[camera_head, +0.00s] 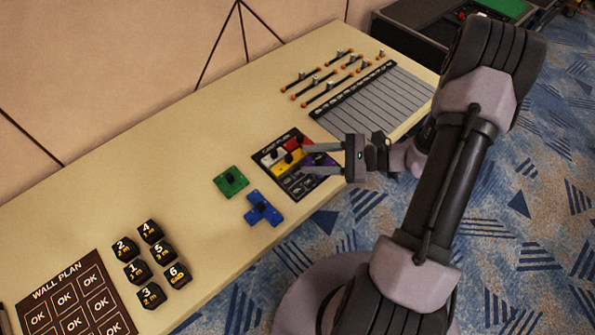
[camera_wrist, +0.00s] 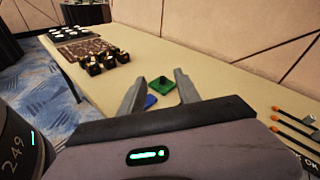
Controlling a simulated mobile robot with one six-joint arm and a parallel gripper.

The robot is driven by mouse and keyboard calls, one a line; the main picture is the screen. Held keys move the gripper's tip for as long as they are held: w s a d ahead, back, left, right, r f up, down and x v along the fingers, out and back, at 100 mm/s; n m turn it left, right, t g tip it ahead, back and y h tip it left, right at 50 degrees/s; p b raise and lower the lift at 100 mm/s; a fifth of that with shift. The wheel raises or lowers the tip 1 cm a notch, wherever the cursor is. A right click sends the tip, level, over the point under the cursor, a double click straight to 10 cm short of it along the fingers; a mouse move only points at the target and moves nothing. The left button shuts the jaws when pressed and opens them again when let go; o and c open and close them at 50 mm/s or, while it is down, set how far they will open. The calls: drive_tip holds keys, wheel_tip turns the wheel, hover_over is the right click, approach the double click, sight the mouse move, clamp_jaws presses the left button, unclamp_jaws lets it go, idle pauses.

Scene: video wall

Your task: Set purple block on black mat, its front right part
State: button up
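The black mat (camera_head: 299,187) lies on the long table with red, yellow and white blocks on it. The purple block (camera_head: 321,160) is at the mat's right side, partly hidden by my gripper's fingers. My gripper (camera_head: 304,159) reaches in from the right over the block, its two fingers apart. In the wrist view my gripper (camera_wrist: 158,88) is open with nothing visible held between its fingers; the purple block and the mat do not show there. Whether the fingers touch the block, I cannot tell.
A green block (camera_head: 231,181) and a blue block (camera_head: 263,208) lie left of the mat. Several numbered black cubes (camera_head: 150,232) and a wall plan board (camera_head: 66,300) are farther left. A grey striped panel (camera_head: 375,100) and orange-tipped rods (camera_head: 320,90) lie right and behind.

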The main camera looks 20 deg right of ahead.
drive_tip(key=s+a+r+n+g+h, duration=0.1)
drive_tip(key=s+a+r+n+h, duration=0.4)
drive_tip(key=r, duration=0.5)
drive_tip(key=s+a+r+n+g+h, duration=0.1)
drive_tip(key=s+a+r+n+h, duration=0.5)
drive_tip(key=s+r+n, duration=0.3)
drive_tip(key=shift+s+a+r+n, duration=0.25)
drive_tip(key=shift+r+n, duration=0.3)
drive_tip(key=shift+n, duration=0.45)
